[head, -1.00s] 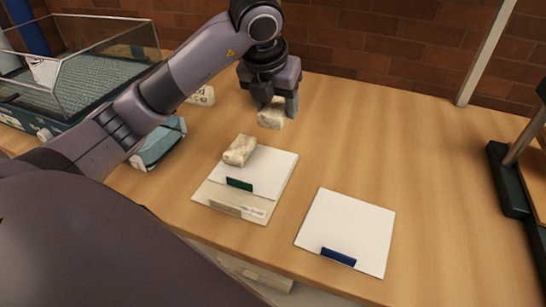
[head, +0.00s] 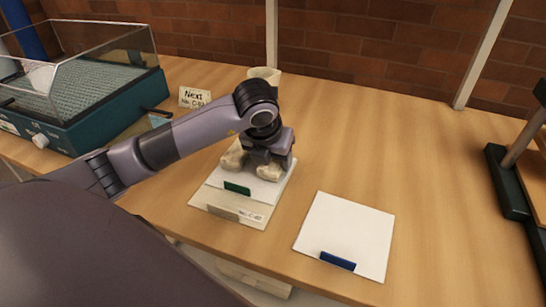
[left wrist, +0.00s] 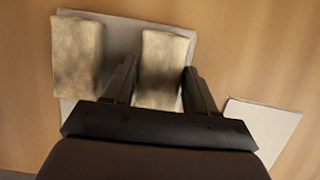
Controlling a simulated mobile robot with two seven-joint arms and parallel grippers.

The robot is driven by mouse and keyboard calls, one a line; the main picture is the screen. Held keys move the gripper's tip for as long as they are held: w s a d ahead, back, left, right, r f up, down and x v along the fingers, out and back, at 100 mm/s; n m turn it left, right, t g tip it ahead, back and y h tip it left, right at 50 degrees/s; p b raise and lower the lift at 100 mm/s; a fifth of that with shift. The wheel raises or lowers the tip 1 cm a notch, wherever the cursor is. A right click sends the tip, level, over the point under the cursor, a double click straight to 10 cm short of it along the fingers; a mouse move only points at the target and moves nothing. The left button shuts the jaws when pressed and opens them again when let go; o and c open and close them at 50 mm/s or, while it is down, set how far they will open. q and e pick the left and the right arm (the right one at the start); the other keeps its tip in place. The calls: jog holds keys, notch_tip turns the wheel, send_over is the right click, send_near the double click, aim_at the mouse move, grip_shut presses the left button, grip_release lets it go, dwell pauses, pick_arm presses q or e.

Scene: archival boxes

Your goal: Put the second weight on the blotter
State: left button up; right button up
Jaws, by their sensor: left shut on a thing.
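The white blotter (head: 213,181) with a green tab lies on a cream, labelled box or folder (head: 232,213). One pale stone-like weight (head: 233,158) rests on its left part; it also shows in the left wrist view (left wrist: 78,52). My left gripper (head: 268,166) is over the right part of the blotter, shut on the second weight (head: 268,172). In the left wrist view this weight (left wrist: 162,65) stands between the two fingers, beside the first with a gap. I cannot tell whether it touches the blotter. My right gripper is not in view.
A white sheet (head: 346,232) with a blue tab lies to the right. A clear-walled teal tray machine (head: 90,110) stands at the left, near a "Next" card (head: 194,97) and a cream cup (head: 264,75). A dark-framed stand (head: 520,190) is at the right edge. The back-right table is clear.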

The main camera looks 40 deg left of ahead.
pick_arm(q)
jog(key=shift+r, duration=0.1)
jog(key=o, duration=1.5)
jog(key=shift+f, duration=0.2)
jog(key=shift+r, duration=0.2)
jog(key=v, duration=1.2)
jog(key=shift+p, duration=0.4)
